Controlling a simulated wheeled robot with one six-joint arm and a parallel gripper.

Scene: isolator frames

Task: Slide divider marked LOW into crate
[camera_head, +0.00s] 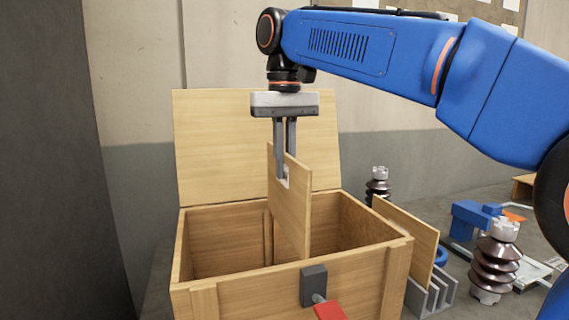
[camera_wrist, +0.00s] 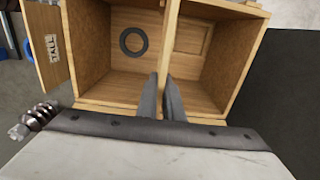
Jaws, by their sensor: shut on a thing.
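My gripper (camera_head: 286,168) points down over the open wooden crate (camera_head: 230,287), shut on the top of an upright wooden divider (camera_head: 292,215). The divider's lower part is within the crate opening in the head view; I cannot tell whether it sits in the slots. A pale label shows by the fingers, too small to read. In the wrist view, the divider (camera_wrist: 169,45) is edge-on between my fingers (camera_wrist: 163,85), with crate space on both sides. A second divider, marked TALL (camera_wrist: 48,45), stands outside the crate; it also shows in the head view (camera_head: 412,238).
The crate's lid (camera_head: 225,140) stands open at the back. A grey rack (camera_head: 432,298) stands beside the crate under the other divider. A dark ring (camera_wrist: 134,42) lies in the crate.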

